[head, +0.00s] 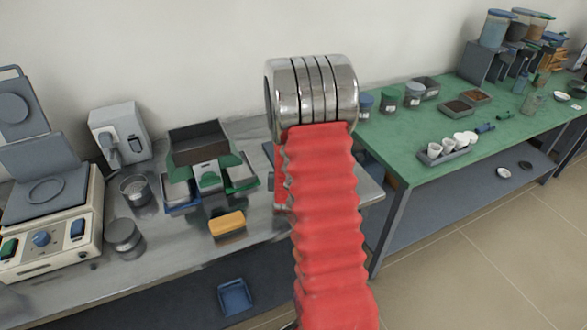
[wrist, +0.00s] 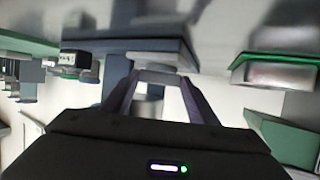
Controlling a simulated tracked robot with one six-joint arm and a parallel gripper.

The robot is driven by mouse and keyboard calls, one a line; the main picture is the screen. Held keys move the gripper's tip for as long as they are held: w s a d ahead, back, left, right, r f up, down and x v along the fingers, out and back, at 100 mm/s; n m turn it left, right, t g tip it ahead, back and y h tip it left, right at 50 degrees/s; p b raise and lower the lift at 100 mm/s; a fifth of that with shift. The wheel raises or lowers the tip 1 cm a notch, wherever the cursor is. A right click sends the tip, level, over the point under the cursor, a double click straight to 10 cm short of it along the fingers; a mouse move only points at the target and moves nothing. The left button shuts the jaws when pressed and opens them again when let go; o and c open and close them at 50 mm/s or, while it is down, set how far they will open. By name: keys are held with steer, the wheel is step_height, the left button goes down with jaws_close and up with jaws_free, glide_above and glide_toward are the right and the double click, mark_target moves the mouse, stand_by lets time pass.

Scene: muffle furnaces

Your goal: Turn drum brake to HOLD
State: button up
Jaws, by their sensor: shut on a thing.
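My gripper (wrist: 158,80) shows in the wrist view, its two dark fingers reaching up from the bottom and shut on a small pale part (wrist: 152,90) between them. The part sits close under a grey-blue panel (wrist: 135,48). I cannot tell for sure that this part is the drum brake, and no HOLD mark is readable. In the head view my red-sleeved arm covers the middle of the bench, and the gripper is hidden behind it.
On the steel bench (head: 165,232) stand a cream unit with an open lid (head: 50,215), a grey box with a lever (head: 118,135), metal cups (head: 124,234), trays and a yellow block (head: 227,223). A green-topped table (head: 420,165) with jars and trays stands to the right.

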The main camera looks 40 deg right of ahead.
steer(key=shift+w+a+m+g+h, duration=0.1)
steer(key=shift+w+m+g+h, duration=0.1)
steer(key=shift+m+g+h, duration=0.65)
steer(key=shift+w+a+m+g+h, duration=0.15)
steer(key=shift+w+m+g+h, duration=0.2)
steer(key=shift+m+g, duration=0.75)
steer(key=shift+w+a+m+g+h, duration=0.1)
steer(key=shift+m+g+h, duration=0.7)
steer(key=shift+m, duration=0.25)
steer(key=shift+w+m+g+h, duration=0.15)
steer(key=shift+w+m+g, duration=0.05)
steer(key=shift+m+g, duration=0.85)
steer(key=shift+w+m+g+h, duration=0.15)
steer(key=shift+m+g, duration=0.6)
steer(key=shift+g, duration=0.45)
steer(key=shift+r, duration=0.1)
steer(key=o, duration=0.8)
steer(key=shift+c, duration=0.2)
steer(key=shift+a, duration=0.1)
steer(key=v, duration=1.3)
steer(key=shift+w+a, duration=0.25)
steer(key=shift+w, duration=0.05)
steer(key=shift+r, duration=0.1)
